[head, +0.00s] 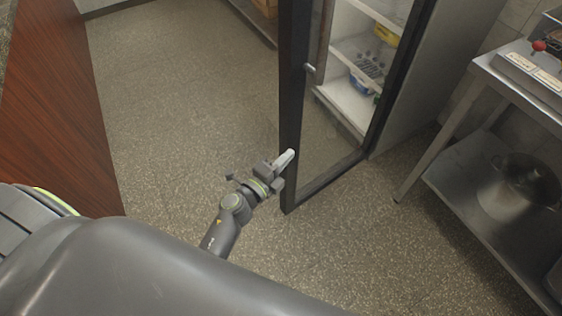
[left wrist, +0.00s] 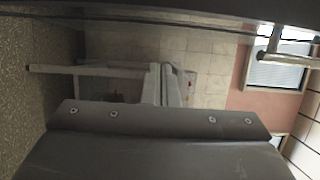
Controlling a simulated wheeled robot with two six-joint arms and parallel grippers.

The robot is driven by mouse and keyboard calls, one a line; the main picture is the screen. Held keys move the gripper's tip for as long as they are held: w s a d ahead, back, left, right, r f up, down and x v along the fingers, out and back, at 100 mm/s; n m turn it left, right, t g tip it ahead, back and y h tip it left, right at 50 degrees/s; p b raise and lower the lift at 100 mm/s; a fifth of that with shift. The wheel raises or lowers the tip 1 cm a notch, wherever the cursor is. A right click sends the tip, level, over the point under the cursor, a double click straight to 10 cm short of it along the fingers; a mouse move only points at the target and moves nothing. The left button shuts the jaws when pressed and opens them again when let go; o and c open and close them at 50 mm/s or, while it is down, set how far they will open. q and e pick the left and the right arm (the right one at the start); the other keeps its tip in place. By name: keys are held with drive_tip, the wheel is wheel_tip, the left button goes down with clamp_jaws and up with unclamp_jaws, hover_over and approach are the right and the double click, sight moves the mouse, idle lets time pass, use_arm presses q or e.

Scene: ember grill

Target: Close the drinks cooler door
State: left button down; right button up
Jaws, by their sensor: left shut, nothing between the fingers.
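The drinks cooler door (head: 289,110) is a glass pane in a dark frame. It stands open, swung out from the white cooler (head: 440,70), with shelves showing through and beyond the glass. A short metal handle (head: 309,69) is on the door; a metal bar, likely this handle, shows at the right of the left wrist view (left wrist: 287,60). My left gripper (head: 284,159) is shut and empty, its pale fingertips at the lower part of the door's free edge. I cannot tell whether they touch it. My right gripper is out of view.
A steel table (head: 500,75) with a pot (head: 520,185) on its lower shelf stands at the right. A reddish wood counter (head: 50,100) is at the left. The speckled floor (head: 180,90) between counter and door is clear.

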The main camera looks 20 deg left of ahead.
sight(291, 135)
use_arm(q)
drive_tip(key=shift+w+a+b, duration=0.2)
drive_tip(key=shift+w+a, duration=0.05)
drive_tip(key=shift+w, duration=1.15)
drive_tip(key=shift+w+a+b, duration=0.15)
drive_tip(key=shift+w+a, duration=0.1)
drive_tip(key=shift+w, duration=1.15)
drive_tip(key=shift+w+a+b, duration=0.2)
drive_tip(key=shift+w+a, duration=0.05)
drive_tip(key=shift+w, duration=1.15)
drive_tip(key=shift+a, duration=0.1)
